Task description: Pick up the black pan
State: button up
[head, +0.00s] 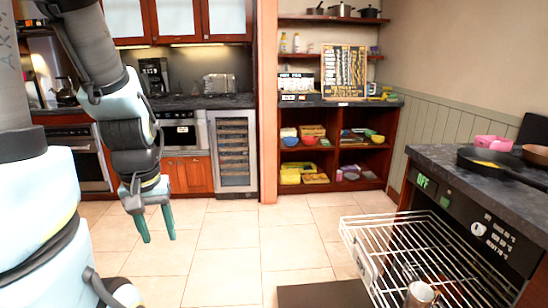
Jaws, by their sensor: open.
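A black pan (470,157) sits on the dark countertop at the right, with something yellow in it. A dark handle seems to extend from it toward the right edge of the picture. My gripper (157,238) hangs at the left, fingers pointing down, open and empty. It is far to the left of the pan, in front of the back cabinets, and touches nothing that I can see.
A white wire rack (390,235) is pulled out below the countertop (440,160), with a metal cup (420,295) in it. A pink container (492,143) and a brown bowl (537,153) stand near the pan. The tiled floor (225,255) in the middle is clear.

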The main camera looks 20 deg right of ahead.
aim_at(485, 162)
jog(key=i+j, duration=0.1)
jog(key=i, duration=0.75)
jog(key=i+j, duration=0.15)
jog(key=i, duration=0.7)
jog(key=i+z, duration=0.2)
jog(key=i, duration=0.45)
jog(key=i+j+z, duration=0.15)
jog(key=i, duration=0.45)
jog(key=i+j+z, duration=0.2)
jog(key=i, duration=0.4)
jog(key=i+l+z, duration=0.2)
jog(key=z, duration=0.2)
jog(key=i+l+z, duration=0.1)
jog(key=i+z, duration=0.6)
jog(key=z, duration=0.15)
jog(key=i+z, duration=0.3)
jog(key=z, duration=0.15)
jog(key=i+j+z, duration=0.4)
jog(key=i+l+z, duration=0.25)
jog(key=i+z, duration=0.15)
jog(key=i, duration=0.45)
jog(key=i+z, duration=0.4)
jog(key=i, duration=0.45)
